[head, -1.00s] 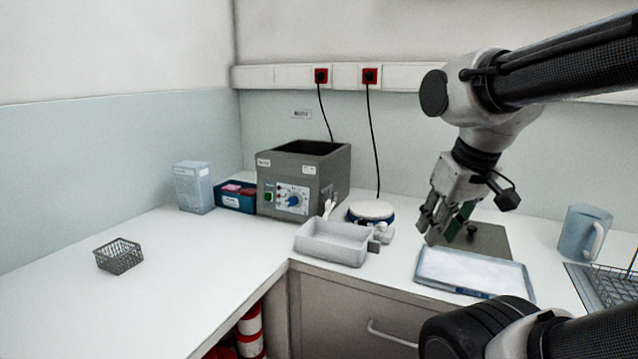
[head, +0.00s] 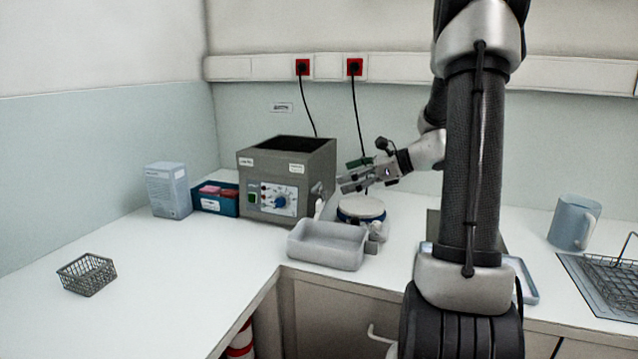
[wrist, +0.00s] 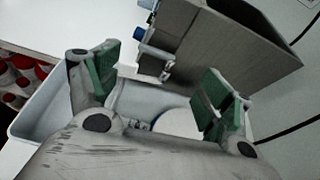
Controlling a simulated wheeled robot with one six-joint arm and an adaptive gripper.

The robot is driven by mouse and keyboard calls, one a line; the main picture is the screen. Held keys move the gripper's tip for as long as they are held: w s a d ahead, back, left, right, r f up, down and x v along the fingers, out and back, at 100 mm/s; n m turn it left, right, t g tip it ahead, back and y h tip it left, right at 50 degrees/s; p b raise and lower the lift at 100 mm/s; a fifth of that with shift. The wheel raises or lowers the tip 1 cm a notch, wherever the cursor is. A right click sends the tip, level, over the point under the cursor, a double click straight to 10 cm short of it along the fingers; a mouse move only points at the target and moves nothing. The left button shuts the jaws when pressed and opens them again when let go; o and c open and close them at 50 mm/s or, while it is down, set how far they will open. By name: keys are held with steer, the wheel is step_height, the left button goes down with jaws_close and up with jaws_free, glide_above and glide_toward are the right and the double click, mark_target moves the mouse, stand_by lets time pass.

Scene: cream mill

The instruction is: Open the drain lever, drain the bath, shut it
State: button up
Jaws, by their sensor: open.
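The bath (head: 262,206) is a grey open-topped box with a dial and a green switch on its front. In the wrist view its grey wall (wrist: 225,45) fills the upper part. A pale drain lever (head: 318,207) with metal fittings is low on its right side; in the wrist view it seems to be the white strip (wrist: 140,73) between my fingers. Its exact setting is hard to judge. A pale grey tray (head: 325,255) stands below and in front. My gripper (head: 348,182), with green finger pads, is open and empty, just right of the bath and apart from the lever.
A round white-topped device (head: 361,207) stands right of the bath under my gripper. A blue box (head: 215,204) and a pale carton (head: 168,190) are left of it. A wire basket (head: 87,274) is on the left counter. A jug (head: 573,222) stands far right.

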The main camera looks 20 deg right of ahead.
mark_target(316, 185)
steer(key=shift+m, duration=0.4)
steer(key=x, duration=0.8)
steer(key=shift+s+a, duration=0.1)
steer(key=shift+s, duration=0.05)
steer(key=shift+r, duration=0.1)
steer(key=c, duration=1)
